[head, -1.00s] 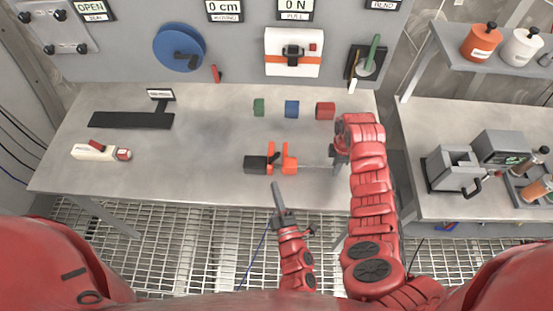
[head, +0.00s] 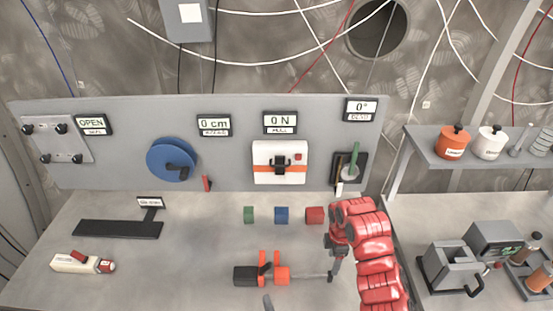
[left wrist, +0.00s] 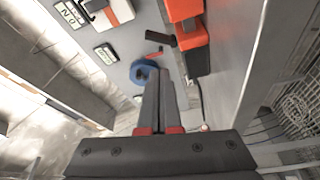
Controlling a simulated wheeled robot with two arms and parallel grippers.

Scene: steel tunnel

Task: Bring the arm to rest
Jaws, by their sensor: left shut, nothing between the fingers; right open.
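My left gripper (head: 268,302) shows only as a dark grey tip at the bottom edge of the head view, over the front of the workbench (head: 190,260). In the left wrist view its two long fingers (left wrist: 165,95) are shut together with nothing between them. My right arm, red, bends over the right side of the bench. My right gripper (head: 334,272) is open and points down beside the thin rod of the orange and black tool (head: 268,274); whether it touches the rod I cannot tell. The tool also shows in the left wrist view (left wrist: 192,45).
Green (head: 249,214), blue (head: 282,214) and red (head: 314,214) blocks stand behind the tool. A black plate (head: 118,229) and a white-red device (head: 82,262) lie at left. The panel (head: 235,160) stands behind. A side table (head: 430,215) is at right.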

